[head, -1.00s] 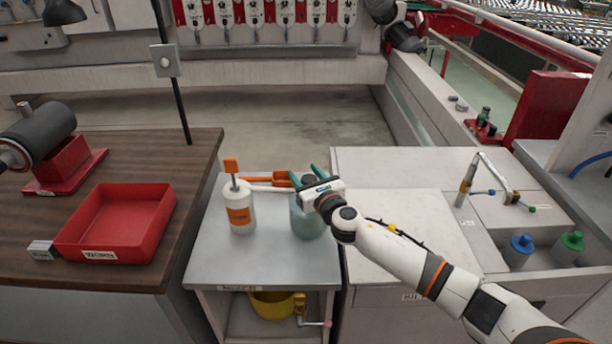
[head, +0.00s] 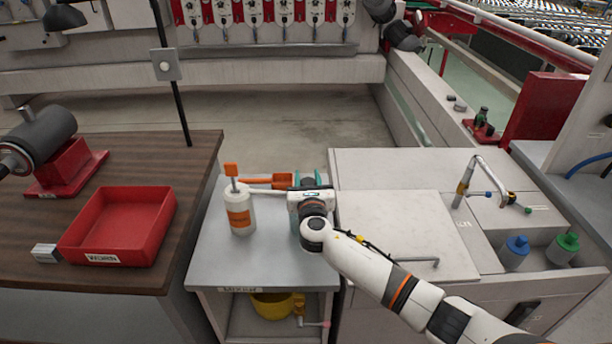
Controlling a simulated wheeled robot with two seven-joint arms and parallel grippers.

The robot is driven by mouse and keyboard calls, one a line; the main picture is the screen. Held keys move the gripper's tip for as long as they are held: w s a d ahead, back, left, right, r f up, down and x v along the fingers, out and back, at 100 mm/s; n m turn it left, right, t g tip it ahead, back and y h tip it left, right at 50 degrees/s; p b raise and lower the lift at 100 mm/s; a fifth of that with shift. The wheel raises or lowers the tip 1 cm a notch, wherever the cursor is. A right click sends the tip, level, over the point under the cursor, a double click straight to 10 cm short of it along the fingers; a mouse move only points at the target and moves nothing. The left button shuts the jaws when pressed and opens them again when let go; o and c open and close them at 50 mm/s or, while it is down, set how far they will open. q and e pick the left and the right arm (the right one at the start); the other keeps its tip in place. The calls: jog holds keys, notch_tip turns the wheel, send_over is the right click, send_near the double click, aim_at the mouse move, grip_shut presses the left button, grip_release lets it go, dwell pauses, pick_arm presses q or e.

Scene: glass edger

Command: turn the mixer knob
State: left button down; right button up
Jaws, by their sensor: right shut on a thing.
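My right gripper (head: 311,182) is over the right part of the small grey table, pointing away from me, with teal pieces showing past its far side. It is shut on a teal thing (head: 295,227), mostly hidden by my gripper and wrist. A chrome tap (head: 480,172) stands on the white cabinet to the right, with a blue-tipped and a green-tipped handle. I cannot make out for sure which part is the mixer knob. My left gripper is not in view.
A white bottle with an orange label (head: 239,210) stands just left of my gripper, near an orange tool (head: 270,181). A red tray (head: 120,258) sits on the brown bench. A yellow bucket (head: 272,304) is on the lower shelf. The white cabinet top (head: 395,225) is clear.

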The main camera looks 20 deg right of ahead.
jog(key=m+g+h, duration=0.1)
jog(key=m+h, duration=0.1)
jog(key=h, duration=0.1)
jog(key=m+g+h, duration=0.1)
jog(key=m+h+b, duration=0.1)
jog(key=h, duration=0.1)
jog(key=shift+s+d+f+m+g+h, duration=0.2)
jog(key=shift+m+g+h, duration=0.1)
jog(key=shift+g, duration=0.1)
jog(key=m+g+h+b, duration=0.2)
jog(key=m+g+h, duration=0.1)
jog(key=shift+s+d+h+b, duration=0.1)
jog(key=shift+d+h+b, duration=0.1)
jog(key=shift+h+b, duration=0.15)
jog(key=shift+s+d+r+m+g+h+b, duration=0.1)
jog(key=shift+m+g+h+b, duration=0.35)
jog(key=shift+g, duration=0.25)
jog(key=shift+s+d+r+m+g+h+b, duration=0.1)
jog(key=shift+m+g+h+b, duration=0.25)
jog(key=shift+m+g, duration=0.3)
jog(key=o, duration=1)
jog(key=shift+c, duration=0.2)
